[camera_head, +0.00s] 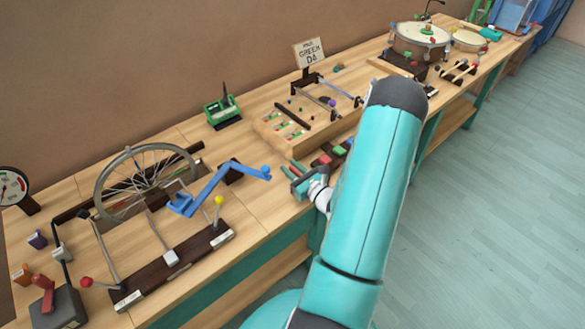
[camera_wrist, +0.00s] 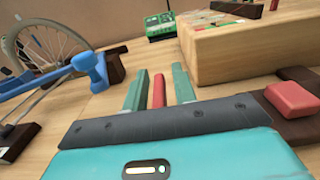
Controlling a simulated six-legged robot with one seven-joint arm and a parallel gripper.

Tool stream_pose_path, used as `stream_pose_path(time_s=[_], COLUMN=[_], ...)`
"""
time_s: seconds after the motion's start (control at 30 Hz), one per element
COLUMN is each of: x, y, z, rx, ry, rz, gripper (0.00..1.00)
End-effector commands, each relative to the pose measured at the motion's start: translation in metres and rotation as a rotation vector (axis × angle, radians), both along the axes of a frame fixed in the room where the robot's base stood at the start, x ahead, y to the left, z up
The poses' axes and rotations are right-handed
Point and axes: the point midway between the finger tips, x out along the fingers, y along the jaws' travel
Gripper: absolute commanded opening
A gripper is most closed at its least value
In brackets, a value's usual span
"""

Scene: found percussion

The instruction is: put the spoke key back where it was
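No thing is marked as the spoke key, and I cannot tell for sure which it is. A slim red bar (camera_wrist: 158,90) stands out between my gripper's two teal fingers in the wrist view; it may be the key. My gripper (camera_wrist: 159,86) shows a narrow gap on each side of the bar, so its fingers look apart and not pressed on it. In the head view my gripper (camera_head: 297,178) is low over the bench's front edge, right of the blue crank (camera_head: 215,188). The spoked wheel (camera_head: 147,183) stands upright at the left.
A wooden box (camera_wrist: 235,50) is just beyond my fingers to the right. A dark base with a red block (camera_wrist: 290,100) is close on the right. The blue crank's handle (camera_wrist: 90,68) is at the left. Bare bench top (camera_head: 262,190) lies between crank and gripper.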

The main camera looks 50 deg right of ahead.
Motion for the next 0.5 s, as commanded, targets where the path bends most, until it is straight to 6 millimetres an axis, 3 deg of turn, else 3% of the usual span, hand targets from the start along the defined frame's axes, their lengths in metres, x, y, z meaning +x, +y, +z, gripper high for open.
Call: stream_pose_path(time_s=[0.37, 0.5], x=[0.001, -0.016], y=[-0.001, -0.001], z=[0.003, 0.003], rx=[-0.001, -0.001], ry=[0.000, 0.001], rz=[0.001, -0.001], gripper=[0.31, 0.31])
